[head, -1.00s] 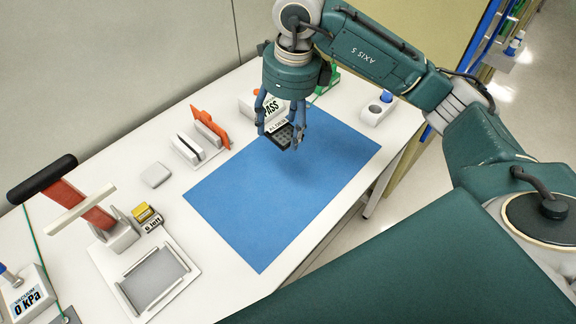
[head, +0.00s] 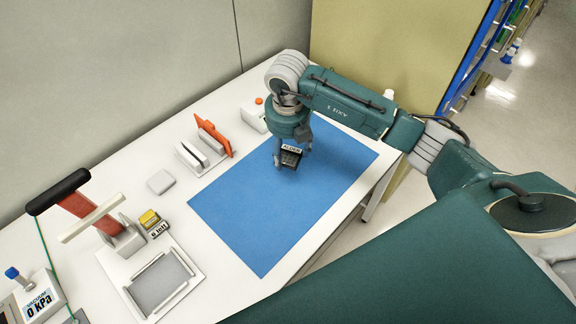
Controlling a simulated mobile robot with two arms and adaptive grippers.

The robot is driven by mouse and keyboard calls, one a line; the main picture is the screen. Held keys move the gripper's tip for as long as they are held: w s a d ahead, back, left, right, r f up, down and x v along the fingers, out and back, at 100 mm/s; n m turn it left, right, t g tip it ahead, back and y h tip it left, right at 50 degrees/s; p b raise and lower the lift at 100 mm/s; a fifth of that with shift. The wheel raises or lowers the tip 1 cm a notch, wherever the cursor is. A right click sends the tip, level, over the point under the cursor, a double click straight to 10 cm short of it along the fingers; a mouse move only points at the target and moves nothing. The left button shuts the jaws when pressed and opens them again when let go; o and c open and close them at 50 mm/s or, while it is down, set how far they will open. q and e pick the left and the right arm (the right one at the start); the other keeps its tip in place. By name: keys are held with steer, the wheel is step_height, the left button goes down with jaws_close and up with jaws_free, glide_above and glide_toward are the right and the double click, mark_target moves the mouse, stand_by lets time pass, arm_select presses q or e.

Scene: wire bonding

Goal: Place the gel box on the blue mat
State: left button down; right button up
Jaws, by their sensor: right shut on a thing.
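The gel box (head: 290,158), a small dark box with a white label on its upper edge, is between the fingers of my right gripper (head: 292,161). The right gripper points down and is shut on the box, over the far part of the blue mat (head: 262,213). The box is low over the mat; I cannot tell whether it touches. The mat lies flat on the white bench and is otherwise bare. My left gripper is not in view.
On the white bench (head: 197,262), left of the mat, are a grey tray fixture (head: 160,285), a yellow-topped block (head: 149,219), a lever press (head: 85,205), a pale block (head: 161,181) and an orange part in a holder (head: 213,138). A vacuum gauge (head: 41,300) stands front left.

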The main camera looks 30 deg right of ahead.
glide_above(288, 175)
steer(key=f, duration=0.4)
steer(key=shift+s+a+f+p, duration=0.2)
steer(key=shift+s+f+p, duration=0.05)
steer(key=shift+f+p, duration=0.1)
step_height(288, 175, down, 3)
steer(key=shift+f+p, duration=0.2)
steer(key=shift+p, duration=0.2)
steer(key=shift+f, duration=0.25)
steer(key=shift+f, duration=0.2)
steer(key=o, duration=1.2)
steer(key=shift+o, duration=0.2)
steer(key=shift+r, duration=0.1)
